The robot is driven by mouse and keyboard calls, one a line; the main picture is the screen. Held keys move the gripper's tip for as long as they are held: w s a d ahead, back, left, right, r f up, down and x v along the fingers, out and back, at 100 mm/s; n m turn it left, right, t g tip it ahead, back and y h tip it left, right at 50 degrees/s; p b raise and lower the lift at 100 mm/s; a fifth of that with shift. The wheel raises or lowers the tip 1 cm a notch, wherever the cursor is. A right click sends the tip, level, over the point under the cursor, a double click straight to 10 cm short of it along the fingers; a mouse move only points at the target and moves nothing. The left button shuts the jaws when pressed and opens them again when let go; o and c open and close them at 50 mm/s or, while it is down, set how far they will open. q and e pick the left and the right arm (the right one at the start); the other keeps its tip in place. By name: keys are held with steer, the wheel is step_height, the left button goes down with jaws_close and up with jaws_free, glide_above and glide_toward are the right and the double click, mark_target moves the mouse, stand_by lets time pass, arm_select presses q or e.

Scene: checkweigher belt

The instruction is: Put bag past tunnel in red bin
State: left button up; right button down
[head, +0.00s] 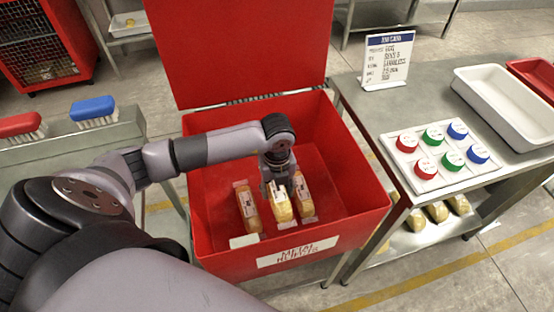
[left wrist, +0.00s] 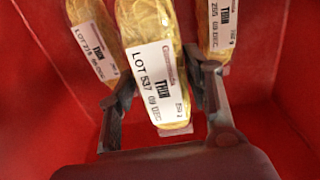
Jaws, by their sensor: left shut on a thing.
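The red bin (head: 345,215) stands open with its lid (head: 240,50) raised behind it. My left arm reaches into it, and my left gripper (head: 276,186) points down inside. It is shut on a yellow bag with a white label (head: 281,207), the middle one of three. In the left wrist view this bag (left wrist: 155,55) sits between the fingers, its label reading LOT 537. A second bag (head: 247,208) lies to its left and a third (head: 303,194) to its right, both inside the bin. Whether the held bag touches the bin floor I cannot tell. My right gripper is out of view.
A steel table (head: 440,185) at the right holds a sign (head: 388,60), a panel with red, green and blue caps (head: 442,150) and a white tray (head: 500,105). More bags (head: 437,211) lie on its lower shelf. Two brushes (head: 93,110) lie on a left bench.

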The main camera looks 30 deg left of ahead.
arm_select(q)
step_height(320, 180, down, 8)
steer(key=shift+f, duration=0.1)
stand_by(0.4)
steer(key=shift+f+b, duration=0.15)
steer(key=shift+b, duration=0.2)
steer(key=o, duration=1.5)
step_height(320, 180, up, 12)
steer(key=shift+r+p, duration=0.25)
steer(key=shift+p, duration=0.05)
